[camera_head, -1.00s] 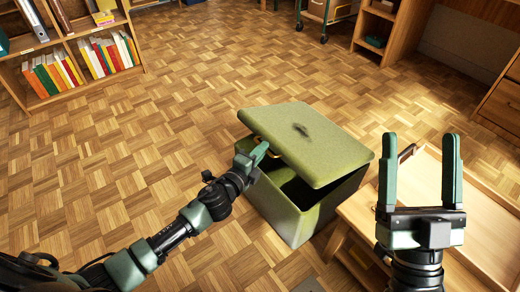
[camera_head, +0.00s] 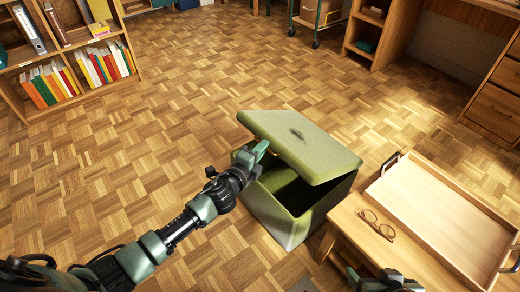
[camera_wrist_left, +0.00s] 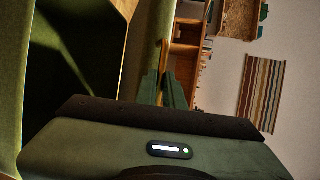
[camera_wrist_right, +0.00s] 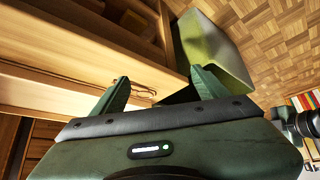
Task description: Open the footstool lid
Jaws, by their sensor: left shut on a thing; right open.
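The green footstool (camera_head: 270,215) stands on the floor in the middle of the head view. Its lid (camera_head: 300,145) is tilted partly open, with a dark gap showing the inside. A dark mark lies on the lid top. My left gripper (camera_head: 262,150) is shut at the lid's left edge; what it grips there is mostly hidden by its fingers. The left wrist view shows its fingers (camera_wrist_left: 166,88) together beside the lid edge (camera_wrist_left: 150,45). My right gripper (camera_wrist_right: 163,92) is open and empty beside the wooden table, with the footstool (camera_wrist_right: 213,50) beyond.
A low wooden table (camera_head: 345,222) stands right of the footstool, bearing glasses (camera_head: 377,225) and a wooden tray (camera_head: 395,178). A bookshelf (camera_head: 75,55) is at the far left and a desk (camera_head: 490,95) at the far right. Parquet floor left of the footstool is clear.

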